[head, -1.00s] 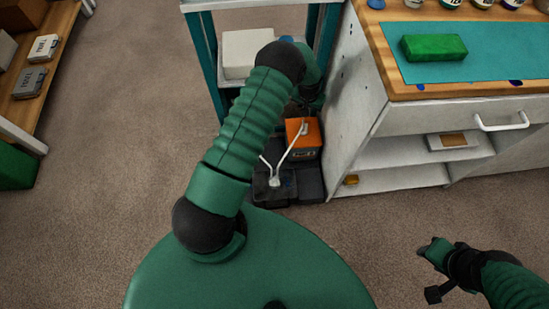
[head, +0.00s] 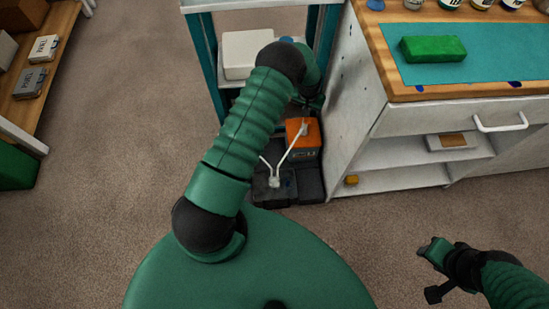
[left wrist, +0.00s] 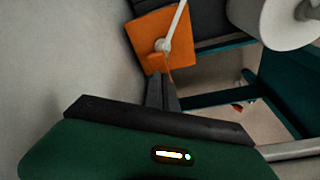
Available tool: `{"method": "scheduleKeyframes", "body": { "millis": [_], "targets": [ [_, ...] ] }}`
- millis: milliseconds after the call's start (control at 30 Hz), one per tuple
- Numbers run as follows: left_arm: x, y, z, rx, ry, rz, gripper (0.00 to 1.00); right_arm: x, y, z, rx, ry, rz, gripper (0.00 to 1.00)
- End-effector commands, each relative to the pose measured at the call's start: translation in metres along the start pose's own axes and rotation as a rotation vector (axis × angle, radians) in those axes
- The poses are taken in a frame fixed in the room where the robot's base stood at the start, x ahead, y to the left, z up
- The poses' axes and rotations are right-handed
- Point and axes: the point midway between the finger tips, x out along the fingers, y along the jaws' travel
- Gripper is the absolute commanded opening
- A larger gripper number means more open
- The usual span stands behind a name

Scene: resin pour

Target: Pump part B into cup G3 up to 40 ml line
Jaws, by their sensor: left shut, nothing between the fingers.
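An orange-topped container (head: 302,138) with a white pump spout stands low between the teal rack and the white cabinet. A dark container (head: 272,190) with a second white spout stands in front of it. I cannot read which is part B. My left gripper (left wrist: 165,78) is shut and empty, its fingertips close to the white pump head (left wrist: 162,45) on the orange top; contact cannot be told. In the head view my left arm mostly hides that gripper. My right gripper (head: 432,250) is at lower right, far from the pumps, its jaws unclear. Cup G3 cannot be made out.
The teal rack (head: 213,70) holds a white box (head: 246,53). The white cabinet (head: 372,105) stands close on the right, with a green block (head: 433,48) and several jars on top. Shelves with boxes are at far left. Open floor lies between.

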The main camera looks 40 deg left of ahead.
Motion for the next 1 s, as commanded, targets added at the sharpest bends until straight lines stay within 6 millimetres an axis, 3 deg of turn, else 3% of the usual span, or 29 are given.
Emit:
{"method": "scheduleKeyframes", "body": {
  "millis": [233, 600, 900, 1000],
  "targets": [
    [-0.008, 0.0, -0.002, 0.0, 0.001, 0.0, 0.0, -0.006, 0.0, -0.001, 0.0, 0.0, 0.0, 0.36],
    [-0.059, 0.0, -0.012, 0.0, 0.0, 0.0, 0.0, -0.047, 0.0, -0.011, 0.0, 0.0, 0.0, 0.36],
    [-0.059, 0.0, -0.012, 0.0, 0.0, 0.0, 0.0, -0.046, 0.0, -0.011, 0.0, 0.0, 0.0, 0.36],
    [-0.069, 0.004, -0.011, 0.008, 0.002, 0.002, 0.0, -0.046, 0.0, -0.011, 0.0, 0.0, 0.0, 0.36]
  ]
}}
